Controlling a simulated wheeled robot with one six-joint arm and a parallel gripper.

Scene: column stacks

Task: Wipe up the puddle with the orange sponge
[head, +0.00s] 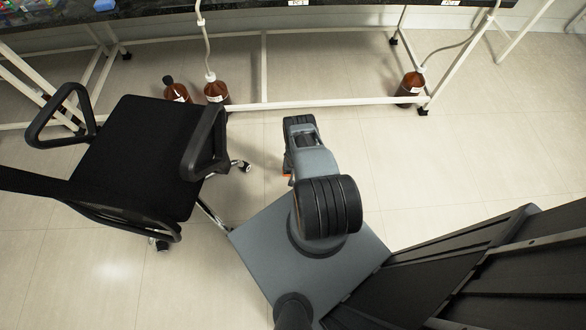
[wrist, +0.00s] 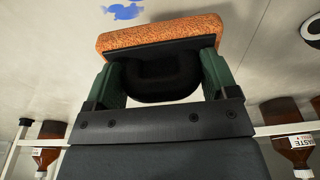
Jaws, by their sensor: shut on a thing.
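The orange sponge (wrist: 165,34) is a speckled block with a black handle (wrist: 160,80), at the top of the wrist view. My gripper (wrist: 158,78) is shut on that handle, with a green finger on each side. In the head view my arm hides the gripper, and I make out no puddle there.
A black office chair (head: 140,155) stands left of my arm. A bench with a white frame (head: 330,104) runs along the back, with brown bottles (head: 216,92) and another bottle (head: 411,85) at its foot.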

